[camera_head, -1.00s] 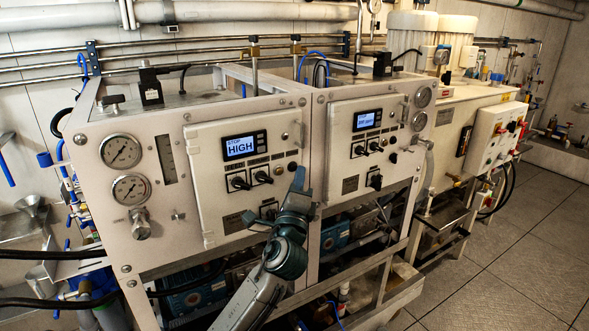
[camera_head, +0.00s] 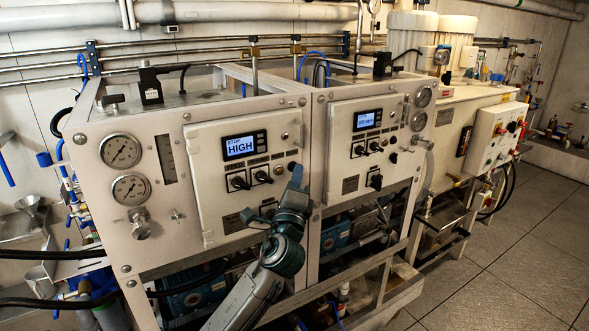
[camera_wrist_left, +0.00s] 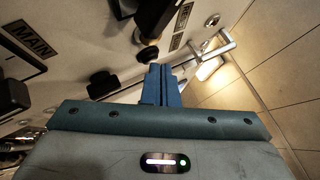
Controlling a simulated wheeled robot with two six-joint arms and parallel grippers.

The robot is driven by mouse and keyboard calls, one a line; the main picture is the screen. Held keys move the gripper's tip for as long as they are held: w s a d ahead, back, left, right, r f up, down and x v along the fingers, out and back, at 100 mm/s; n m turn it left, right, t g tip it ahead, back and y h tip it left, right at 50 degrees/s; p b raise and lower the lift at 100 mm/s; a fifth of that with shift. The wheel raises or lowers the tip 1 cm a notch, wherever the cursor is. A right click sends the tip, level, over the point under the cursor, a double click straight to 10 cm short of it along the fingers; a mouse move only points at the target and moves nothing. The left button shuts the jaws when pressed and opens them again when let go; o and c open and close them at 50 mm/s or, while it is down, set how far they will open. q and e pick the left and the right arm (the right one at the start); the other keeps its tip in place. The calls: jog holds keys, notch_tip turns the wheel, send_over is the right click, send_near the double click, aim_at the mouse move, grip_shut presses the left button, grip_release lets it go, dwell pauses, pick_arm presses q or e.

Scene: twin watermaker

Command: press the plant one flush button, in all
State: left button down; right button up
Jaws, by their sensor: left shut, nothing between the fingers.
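The plant one panel (camera_head: 222,199) is the left white door, with a blue display (camera_head: 239,147) reading "STOP HIGH" and two black switches (camera_head: 251,179) below it. A small dark round button (camera_head: 292,166) sits at the panel's right edge, partly beside my fingertips. My left gripper (camera_head: 297,172) is shut and empty, its blue fingers pointing up at that button. In the left wrist view the shut fingers (camera_wrist_left: 160,84) are just below a black round knob or button (camera_wrist_left: 148,54); I cannot tell whether they touch it. Its label is unreadable from the head.
The plant two panel (camera_head: 345,187), with its own display and switches, stands just right of my fingers. Pressure gauges (camera_head: 130,188) are at the left. A black handle (camera_wrist_left: 104,80) protrudes left of the fingers in the wrist view. Tiled floor is free at the right.

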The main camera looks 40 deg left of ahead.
pick_arm(q)
jog(key=shift+a, duration=0.15)
dwell(0.5)
jog(key=shift+s+d, duration=0.3)
jog(key=shift+d, duration=0.55)
jog(key=shift+s+d+p, duration=0.25)
jog(key=shift+s+d, duration=0.05)
jog(key=shift+d, duration=0.45)
jog(key=shift+s+d+p, duration=0.25)
jog(key=shift+s+d, duration=0.1)
jog(key=shift+d, duration=0.4)
jog(key=shift+s+d+p, duration=0.25)
jog(key=shift+s+d, duration=0.05)
jog(key=shift+d, duration=0.45)
